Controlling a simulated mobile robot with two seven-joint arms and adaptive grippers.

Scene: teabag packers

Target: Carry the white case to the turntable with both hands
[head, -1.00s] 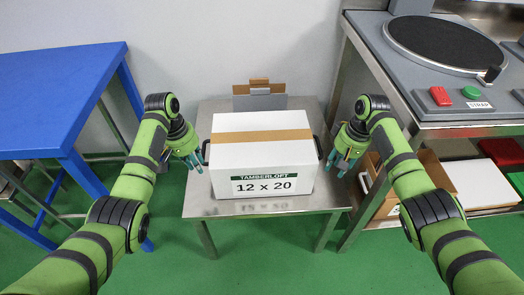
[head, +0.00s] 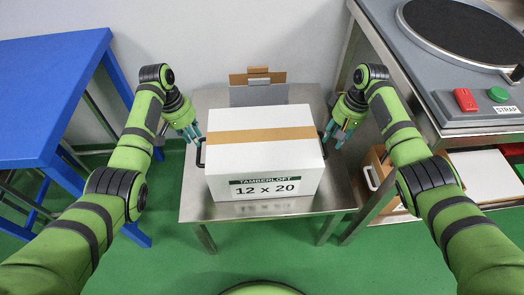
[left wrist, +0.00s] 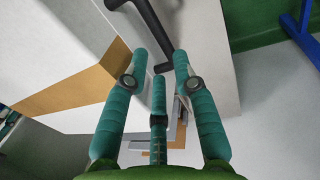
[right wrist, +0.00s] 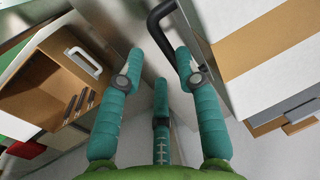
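The white case (head: 262,150), with a tan tape band and a "TAMBERLOFT 12 x 20" label, sits on a steel table (head: 235,208). It has a dark handle on each side. My left gripper (head: 195,133) is open beside the left handle (head: 200,152); that handle shows just ahead of its fingers in the left wrist view (left wrist: 152,30). My right gripper (head: 337,135) is open beside the right handle, which shows near its fingertips in the right wrist view (right wrist: 160,28). Neither gripper visibly holds a handle. The turntable (head: 465,32) is a dark disc on a grey bench at upper right.
The grey bench carries a red button (head: 465,99) and a green button (head: 498,94). An open brown box (head: 377,180) stands on the shelf below. A blue table (head: 50,90) is at left. A small carton stand (head: 258,88) is behind the case.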

